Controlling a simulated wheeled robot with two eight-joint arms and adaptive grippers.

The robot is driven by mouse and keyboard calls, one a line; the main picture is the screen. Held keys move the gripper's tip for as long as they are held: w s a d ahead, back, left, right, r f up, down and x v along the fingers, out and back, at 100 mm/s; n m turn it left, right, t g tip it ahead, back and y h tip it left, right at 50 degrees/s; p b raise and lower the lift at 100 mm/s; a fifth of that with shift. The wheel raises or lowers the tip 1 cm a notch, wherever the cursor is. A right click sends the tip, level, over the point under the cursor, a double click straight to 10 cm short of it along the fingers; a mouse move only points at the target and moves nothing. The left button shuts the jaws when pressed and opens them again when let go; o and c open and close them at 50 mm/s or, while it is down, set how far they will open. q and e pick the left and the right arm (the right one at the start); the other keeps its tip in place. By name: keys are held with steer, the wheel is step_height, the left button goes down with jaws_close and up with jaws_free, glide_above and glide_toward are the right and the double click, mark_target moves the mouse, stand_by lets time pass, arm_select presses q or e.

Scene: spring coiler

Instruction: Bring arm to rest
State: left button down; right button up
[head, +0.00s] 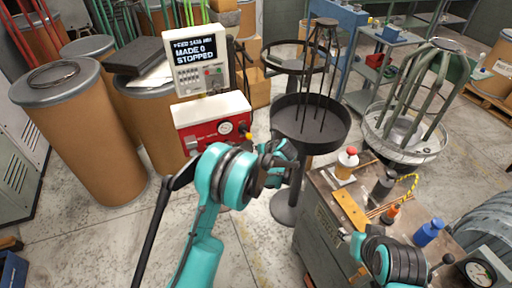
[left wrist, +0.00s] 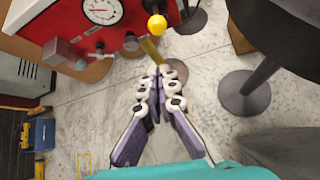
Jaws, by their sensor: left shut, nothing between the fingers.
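My left arm (head: 205,215) comes up from the bottom of the head view, teal with dark joints. Its gripper (head: 278,160) is in front of the black round tray stand, right of the red control box. In the left wrist view the two purple fingers with white rings meet at their tips (left wrist: 165,72). The gripper is shut and empty, over the concrete floor. A yellow knob (left wrist: 156,25) on the red box lies just beyond the tips in that view; the fingers look apart from it. Part of my right arm (head: 390,262) shows at the lower right; its fingers are not visible.
The black tray stand (head: 310,125) is close behind my left gripper. A bench (head: 325,225) with bottles and tools stands right. Brown drums (head: 80,125) stand left. Floor between is bare.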

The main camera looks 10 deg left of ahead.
stand_by(0.4)
arm_select(q)
steer(key=s+a+r+n+g+h, duration=0.1)
steer(key=s+a+r+n+h, duration=0.2)
steer(key=s+r+n, duration=1.3)
steer(key=s+d+f+n+h, duration=0.1)
steer(key=s+n+h, duration=0.2)
steer(key=s+n, duration=1.1)
steer(key=s, duration=0.9)
steer(key=shift+s+f+n, duration=0.25)
steer(key=shift+s+n, duration=0.05)
steer(key=shift+n, duration=0.1)
